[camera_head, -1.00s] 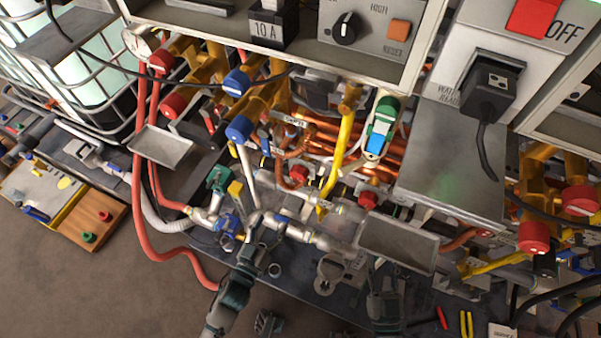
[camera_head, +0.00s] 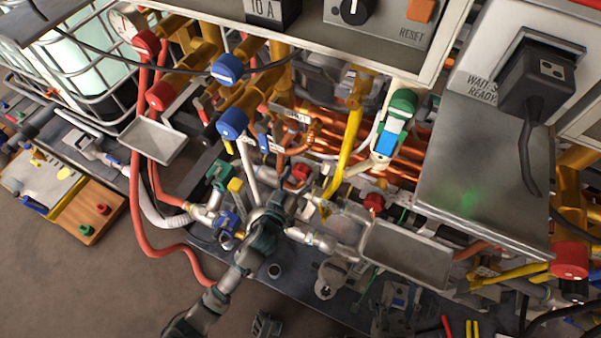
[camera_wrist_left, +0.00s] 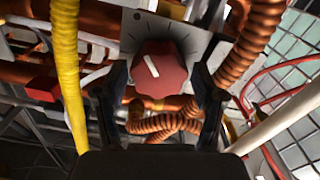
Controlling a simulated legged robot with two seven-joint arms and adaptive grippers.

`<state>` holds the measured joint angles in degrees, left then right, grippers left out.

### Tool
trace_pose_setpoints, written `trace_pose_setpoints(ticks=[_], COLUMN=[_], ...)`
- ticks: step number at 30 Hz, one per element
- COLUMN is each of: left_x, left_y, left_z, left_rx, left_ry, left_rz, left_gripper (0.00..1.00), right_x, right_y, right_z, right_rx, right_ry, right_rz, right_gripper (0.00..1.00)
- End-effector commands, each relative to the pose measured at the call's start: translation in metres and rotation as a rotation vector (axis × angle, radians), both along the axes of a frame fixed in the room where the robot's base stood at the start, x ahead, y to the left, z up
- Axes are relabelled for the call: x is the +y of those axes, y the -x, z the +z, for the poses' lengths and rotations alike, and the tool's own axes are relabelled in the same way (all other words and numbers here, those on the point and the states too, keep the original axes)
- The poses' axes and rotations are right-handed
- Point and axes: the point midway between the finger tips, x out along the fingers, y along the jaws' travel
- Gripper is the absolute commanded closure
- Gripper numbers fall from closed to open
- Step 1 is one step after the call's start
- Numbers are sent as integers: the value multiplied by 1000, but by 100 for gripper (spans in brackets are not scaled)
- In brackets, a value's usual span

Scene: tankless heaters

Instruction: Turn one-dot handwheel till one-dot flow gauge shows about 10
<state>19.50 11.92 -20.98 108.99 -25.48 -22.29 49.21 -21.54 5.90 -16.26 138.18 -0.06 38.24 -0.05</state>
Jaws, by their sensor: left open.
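In the left wrist view a red round knob (camera_wrist_left: 158,70) with a white pointer line sits on a grey plate (camera_wrist_left: 185,35) with tick marks. My left gripper (camera_wrist_left: 160,88) is open, one finger on each side of the knob; I cannot tell whether they touch it. In the head view the left gripper (camera_head: 288,192) reaches up among the pipes to a red knob (camera_head: 300,173), partly hidden. A round white gauge (camera_head: 123,23) stands at top left; its reading is too small to tell. No dot marks are legible. My right gripper is not in view.
A yellow pipe (camera_head: 347,155) and coiled copper tubes (camera_wrist_left: 262,30) run close beside the gripper. Blue-capped valves (camera_head: 232,122), a red hose (camera_head: 137,200) and a metal tray (camera_head: 408,254) surround the area. The brown floor at lower left is open.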

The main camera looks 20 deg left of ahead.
Motion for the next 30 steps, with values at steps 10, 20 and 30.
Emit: trace_pose_setpoints(ticks=[10, 20, 30], left_x=[-1, -1, -1], left_y=[-7, -7, -7], left_z=[1, 0, 3], left_rx=[0, 0, -16], left_ry=[-1, -2, -83], left_rz=[1, 1, 2], left_gripper=[31, 76, 76], right_x=[-1, -1, 3], right_y=[4, 2, -11], right_z=[3, 2, -4], right_rx=[-30, -27, 90], right_ry=[-10, -9, 31], right_rz=[-1, -1, 3], right_gripper=[60, 60, 60])
